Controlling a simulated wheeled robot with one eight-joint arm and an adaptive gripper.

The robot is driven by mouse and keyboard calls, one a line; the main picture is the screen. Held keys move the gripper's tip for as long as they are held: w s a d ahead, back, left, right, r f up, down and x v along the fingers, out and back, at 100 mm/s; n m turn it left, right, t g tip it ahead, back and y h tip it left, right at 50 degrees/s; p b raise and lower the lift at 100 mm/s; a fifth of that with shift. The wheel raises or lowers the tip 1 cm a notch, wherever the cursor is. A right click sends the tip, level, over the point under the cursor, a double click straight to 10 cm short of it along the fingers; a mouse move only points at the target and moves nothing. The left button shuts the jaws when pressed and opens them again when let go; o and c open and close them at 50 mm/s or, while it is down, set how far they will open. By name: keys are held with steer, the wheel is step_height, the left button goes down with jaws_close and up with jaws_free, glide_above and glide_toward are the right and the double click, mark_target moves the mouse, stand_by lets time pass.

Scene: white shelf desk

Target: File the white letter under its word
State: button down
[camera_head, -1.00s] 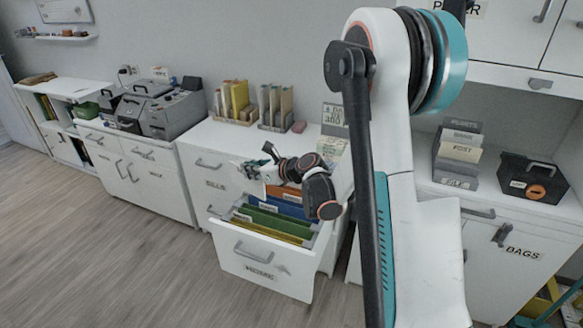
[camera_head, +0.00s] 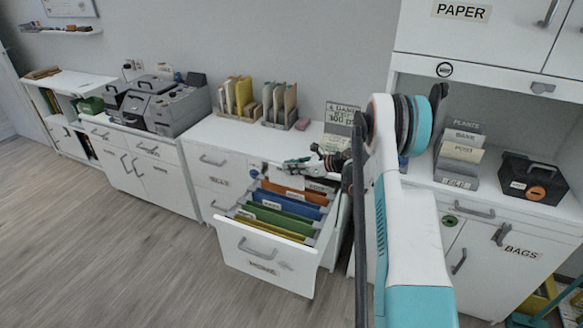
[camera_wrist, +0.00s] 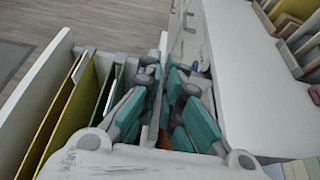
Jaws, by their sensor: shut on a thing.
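An open drawer (camera_head: 265,256) labelled HOME holds hanging folders: yellow (camera_head: 262,230), green (camera_head: 280,218), blue (camera_head: 288,206) and orange (camera_head: 296,193). Small tabs on them are too small to read. My gripper (camera_head: 292,166) is above the back part of the drawer, near the orange folder. In the wrist view its fingers (camera_wrist: 165,85) are shut on a thin pale sheet (camera_wrist: 163,48), seen almost edge-on, which looks like the white letter. The letter's face and any writing are hidden. In that view the yellow (camera_wrist: 70,115) and green folders (camera_wrist: 113,88) lie to the left.
The cabinet top (camera_head: 215,130) right behind the drawer bears card racks (camera_head: 238,98) and a sign (camera_head: 341,114). Grey machines (camera_head: 165,105) stand further left. A card holder (camera_head: 460,155) and a dark box (camera_head: 533,178) stand on the right shelf. The floor in front is clear.

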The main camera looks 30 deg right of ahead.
mark_target(292, 187)
steer(key=shift+f+b, duration=0.15)
steer(key=shift+b, duration=0.2)
steer(key=shift+f+b, duration=2)
steer(key=shift+f, duration=2.7)
steer(key=c, duration=1.7)
jaws_free()
steer(key=shift+s, duration=0.1)
steer(key=v, duration=1.1)
steer(key=shift+s+d+r, duration=0.25)
